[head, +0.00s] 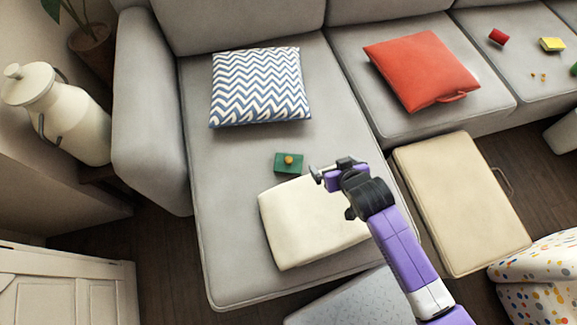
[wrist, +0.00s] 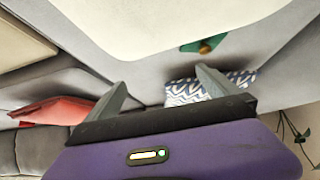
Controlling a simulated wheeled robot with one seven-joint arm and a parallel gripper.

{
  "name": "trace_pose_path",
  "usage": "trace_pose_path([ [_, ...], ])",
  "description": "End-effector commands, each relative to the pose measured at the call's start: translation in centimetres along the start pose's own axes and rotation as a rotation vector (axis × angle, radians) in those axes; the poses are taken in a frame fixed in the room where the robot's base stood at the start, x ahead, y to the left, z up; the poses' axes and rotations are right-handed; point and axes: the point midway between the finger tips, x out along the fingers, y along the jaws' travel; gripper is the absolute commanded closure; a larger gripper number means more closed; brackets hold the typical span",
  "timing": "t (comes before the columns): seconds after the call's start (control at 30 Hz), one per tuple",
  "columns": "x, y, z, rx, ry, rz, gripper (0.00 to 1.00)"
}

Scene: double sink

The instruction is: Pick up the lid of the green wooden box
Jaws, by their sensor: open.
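The green wooden box (head: 281,168) sits on the grey sofa seat, near the far edge of a cream cushion. A round golden-brown knob (head: 289,160) stands on its top; the seam between lid and body is too small to make out. In the wrist view the green box (wrist: 217,41) and its knob (wrist: 204,48) show partly, past the cream cushion's edge. My gripper (head: 317,174) is open and empty, above the cream cushion, just right of the box and apart from it. Its two spread grey fingers also show in the wrist view.
The cream cushion (head: 305,225) lies under my gripper. A zigzag blue-white cushion (head: 260,87) lies behind the box, and a red cushion (head: 420,70) lies to the right. A beige ottoman (head: 460,200) stands right of my arm. The seat left of the box is clear.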

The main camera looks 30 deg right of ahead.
Motion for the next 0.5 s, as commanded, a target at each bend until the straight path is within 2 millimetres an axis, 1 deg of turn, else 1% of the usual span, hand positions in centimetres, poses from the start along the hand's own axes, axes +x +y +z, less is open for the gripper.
trace_pose_path([
  [0.03, 2.3, -0.5, -0.7, 0.022, -0.025, 0.008, 0.00],
  [0.1, 4.4, -1.0, -1.3, 0.055, -0.076, 0.023, 0.00],
  [0.2, 6.9, -2.0, -2.3, 0.107, -0.157, 0.041, 0.00],
  [0.33, 9.3, -3.8, -3.2, 0.181, -0.287, 0.063, 0.00],
  [0.4, 10.1, -5.0, -3.6, 0.223, -0.368, 0.076, 0.00],
  [0.5, 10.5, -6.7, -4.1, 0.275, -0.483, 0.090, 0.00],
])
